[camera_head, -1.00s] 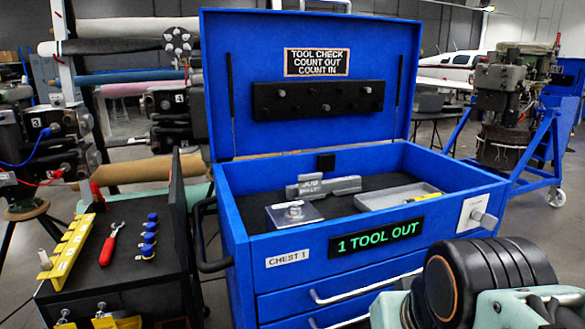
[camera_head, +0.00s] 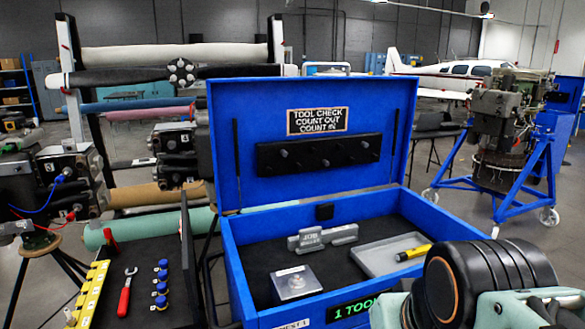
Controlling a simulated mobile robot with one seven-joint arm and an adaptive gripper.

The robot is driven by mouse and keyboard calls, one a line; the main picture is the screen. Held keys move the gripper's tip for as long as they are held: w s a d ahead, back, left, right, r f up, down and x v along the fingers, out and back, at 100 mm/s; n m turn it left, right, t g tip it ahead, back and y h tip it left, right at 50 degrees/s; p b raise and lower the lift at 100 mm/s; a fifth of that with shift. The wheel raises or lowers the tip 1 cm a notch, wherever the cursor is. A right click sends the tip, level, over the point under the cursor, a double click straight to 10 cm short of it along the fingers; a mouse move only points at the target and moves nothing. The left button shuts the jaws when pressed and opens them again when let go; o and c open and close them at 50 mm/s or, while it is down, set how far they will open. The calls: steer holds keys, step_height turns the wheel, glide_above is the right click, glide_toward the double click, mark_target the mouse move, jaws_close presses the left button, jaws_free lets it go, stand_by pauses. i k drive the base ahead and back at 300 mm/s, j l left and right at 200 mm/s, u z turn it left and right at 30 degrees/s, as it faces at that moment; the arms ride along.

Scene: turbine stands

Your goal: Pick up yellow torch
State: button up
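The yellow torch (camera_head: 414,252) lies in the grey tray (camera_head: 374,262) at the right side of the open blue tool chest (camera_head: 240,262). It is a short yellow cylinder with a dark end, and it lies tilted across the tray's right part. My arm's black and pale green links fill the lower right corner, in front of the chest. My gripper's fingers are not visible.
A grey metal block (camera_head: 322,238) and a clear case (camera_head: 296,284) lie in the chest. The raised lid (camera_head: 225,150) stands behind. A side cart at left holds a red-handled wrench (camera_head: 125,292) and blue-capped items. A turbine on a blue stand (camera_head: 535,170) is at right.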

mark_target(418, 251)
steer(key=l+z, duration=0.4)
steer(key=k+l+z, duration=0.1)
steer(key=l+z, duration=0.15)
steer(key=z, duration=0.2)
steer(key=j+u, duration=0.1)
steer(key=u, duration=0.25)
steer(key=k+j+u, duration=0.1)
steer(key=u, duration=0.25)
steer(key=j+u, duration=0.3)
steer(key=l+z, duration=0.15)
steer(key=z, duration=0.55)
steer(key=k, duration=0.05)
